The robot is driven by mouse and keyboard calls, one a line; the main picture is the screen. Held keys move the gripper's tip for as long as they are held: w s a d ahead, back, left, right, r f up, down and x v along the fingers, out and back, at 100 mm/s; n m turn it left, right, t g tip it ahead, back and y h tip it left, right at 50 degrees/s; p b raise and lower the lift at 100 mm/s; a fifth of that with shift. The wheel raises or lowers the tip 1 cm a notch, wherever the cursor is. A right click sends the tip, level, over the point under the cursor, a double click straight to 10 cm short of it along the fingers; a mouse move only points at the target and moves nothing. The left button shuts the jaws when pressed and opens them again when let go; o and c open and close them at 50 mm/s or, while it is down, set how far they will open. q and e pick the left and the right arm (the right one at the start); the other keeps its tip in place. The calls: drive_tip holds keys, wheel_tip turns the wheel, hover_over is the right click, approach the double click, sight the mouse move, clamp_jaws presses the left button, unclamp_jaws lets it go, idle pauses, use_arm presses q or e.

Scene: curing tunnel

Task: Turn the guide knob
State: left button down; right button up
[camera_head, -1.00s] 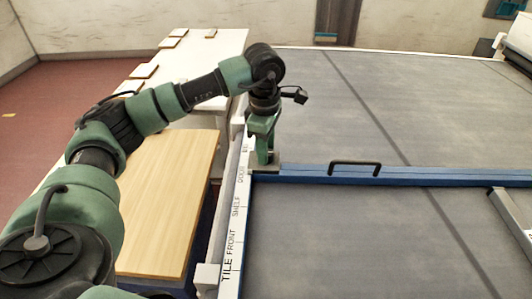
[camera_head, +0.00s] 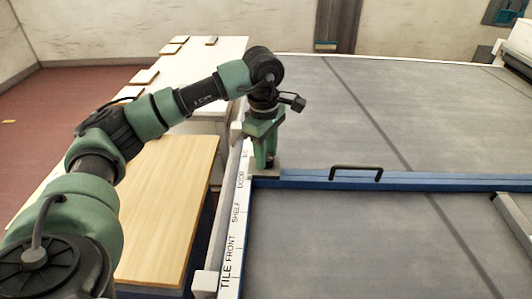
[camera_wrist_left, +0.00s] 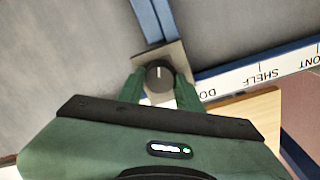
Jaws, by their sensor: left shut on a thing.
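The guide knob (camera_wrist_left: 160,76) is a round dark knob with a white line on its top, on a metal plate (camera_wrist_left: 172,52) at the end of the blue guide bar (camera_head: 420,180). My left gripper (camera_wrist_left: 160,88) is shut on the knob, one green finger on each side of it in the left wrist view. In the head view my left gripper (camera_head: 264,160) points down at the bar's left end and hides the knob. The labelled white rail (camera_head: 238,225) runs beside it, with the words TILE FRONT, SHELF and a partly hidden DOOR. My right gripper is not in view.
The wide grey belt (camera_head: 350,240) lies on both sides of the blue bar. A black handle (camera_head: 356,172) stands up from the bar. A wooden board (camera_head: 170,205) and a white table (camera_head: 205,70) with several small tiles lie to the left.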

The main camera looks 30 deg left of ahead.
use_arm(q)
drive_tip(key=c, duration=0.9)
unclamp_jaws()
drive_tip(key=shift+r, duration=0.1)
drive_tip(key=shift+c, duration=0.2)
drive_tip(key=r, duration=0.4)
drive_tip(key=r+b, duration=0.1)
drive_tip(key=r, duration=0.2)
drive_tip(key=shift+s+r, duration=0.2)
drive_tip(key=shift+r, duration=0.2)
